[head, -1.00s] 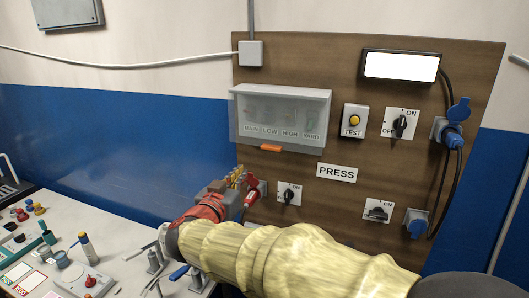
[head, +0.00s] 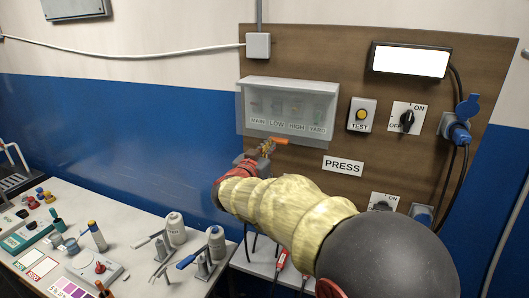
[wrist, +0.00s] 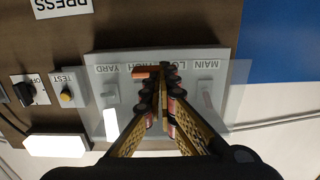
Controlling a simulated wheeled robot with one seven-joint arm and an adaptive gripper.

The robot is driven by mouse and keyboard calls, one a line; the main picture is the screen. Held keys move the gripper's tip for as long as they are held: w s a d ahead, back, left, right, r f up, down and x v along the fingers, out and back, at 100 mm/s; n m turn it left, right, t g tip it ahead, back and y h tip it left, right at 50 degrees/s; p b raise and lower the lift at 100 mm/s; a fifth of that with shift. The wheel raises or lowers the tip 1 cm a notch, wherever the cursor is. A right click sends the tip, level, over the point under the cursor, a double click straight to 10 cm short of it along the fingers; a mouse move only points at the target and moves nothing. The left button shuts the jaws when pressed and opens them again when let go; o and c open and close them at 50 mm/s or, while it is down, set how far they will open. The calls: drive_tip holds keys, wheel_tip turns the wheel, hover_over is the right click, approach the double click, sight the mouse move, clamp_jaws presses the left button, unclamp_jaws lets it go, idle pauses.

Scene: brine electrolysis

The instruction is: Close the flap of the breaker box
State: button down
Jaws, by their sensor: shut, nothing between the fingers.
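The breaker box (head: 290,84) is on the brown board, with switches labelled MAIN, LOW, HIGH and YARD. Its clear flap (head: 242,125) hangs down over the front, and its lower and left edges reach past the box. An orange tab (head: 281,141) is at the flap's bottom edge. My gripper (head: 267,147) is shut and empty, with its tips just below and left of the tab. In the wrist view, which is upside down, the flap (wrist: 238,95) spreads wider than the box and the tab (wrist: 145,72) is beside my fingertips (wrist: 164,70). Contact cannot be told.
A TEST button (head: 361,114), a rotary switch (head: 407,120) and a lit white panel (head: 410,61) are right of the box. The PRESS sign (head: 343,166) is below right. Blue plugs and cables (head: 457,132) hang at the far right. A cluttered bench (head: 130,262) is at lower left.

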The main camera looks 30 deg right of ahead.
drive_tip(key=shift+w+d, duration=0.35)
drive_tip(key=shift+d, duration=0.1)
drive_tip(key=shift+d, duration=0.1)
drive_tip(key=shift+w+d+p, duration=0.3)
drive_tip(key=shift+w+d, duration=0.1)
drive_tip(key=shift+d, duration=0.05)
drive_tip(key=shift+f, duration=0.1)
